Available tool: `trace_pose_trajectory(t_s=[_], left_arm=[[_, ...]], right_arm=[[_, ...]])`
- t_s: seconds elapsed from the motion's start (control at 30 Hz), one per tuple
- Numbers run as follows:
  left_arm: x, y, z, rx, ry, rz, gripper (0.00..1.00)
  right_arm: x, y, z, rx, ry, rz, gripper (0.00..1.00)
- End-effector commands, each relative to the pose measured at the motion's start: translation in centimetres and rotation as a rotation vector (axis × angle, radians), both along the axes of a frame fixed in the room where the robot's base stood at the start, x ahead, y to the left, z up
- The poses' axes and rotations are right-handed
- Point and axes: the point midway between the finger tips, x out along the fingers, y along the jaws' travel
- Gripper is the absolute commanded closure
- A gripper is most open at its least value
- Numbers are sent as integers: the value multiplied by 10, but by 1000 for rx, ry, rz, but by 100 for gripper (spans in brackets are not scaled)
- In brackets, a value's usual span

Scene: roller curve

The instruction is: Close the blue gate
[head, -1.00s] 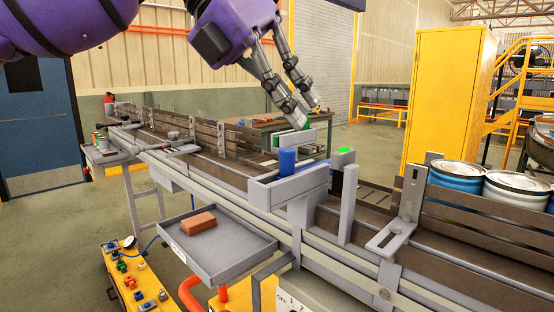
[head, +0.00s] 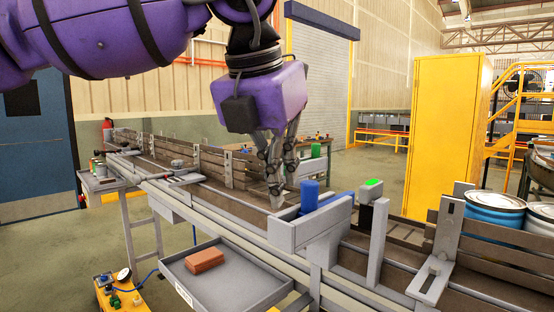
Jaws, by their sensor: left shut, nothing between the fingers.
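The blue gate shows as a blue upright cylinder (head: 309,196) by a grey bar (head: 322,222) with a blue patch near its right end. It sits on the near side of the roller conveyor (head: 385,262). My left gripper (head: 277,198) points down over the conveyor, shut and empty, just left of and a little behind the blue cylinder. I cannot tell whether it touches the gate. My right gripper is not in view.
A grey post with a green-lit box (head: 373,187) stands right of the gate. A grey tray (head: 225,278) with a red-brown brick (head: 205,260) hangs on the near side. Drums (head: 494,212) stand at the right behind wooden side boards (head: 500,240).

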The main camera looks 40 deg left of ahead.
Motion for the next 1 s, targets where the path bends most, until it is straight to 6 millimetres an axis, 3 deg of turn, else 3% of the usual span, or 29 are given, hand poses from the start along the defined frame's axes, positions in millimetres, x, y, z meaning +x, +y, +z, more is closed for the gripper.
trace_pose_trajectory(t_s=[0.2,0.6,1.0], left_arm=[[18,4,-47,-1,4,-1,100],[54,13,-43,-1,1,1,100],[57,13,-43,-2,0,-1,100]], right_arm=[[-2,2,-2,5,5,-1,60],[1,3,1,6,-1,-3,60],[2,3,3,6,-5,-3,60]])
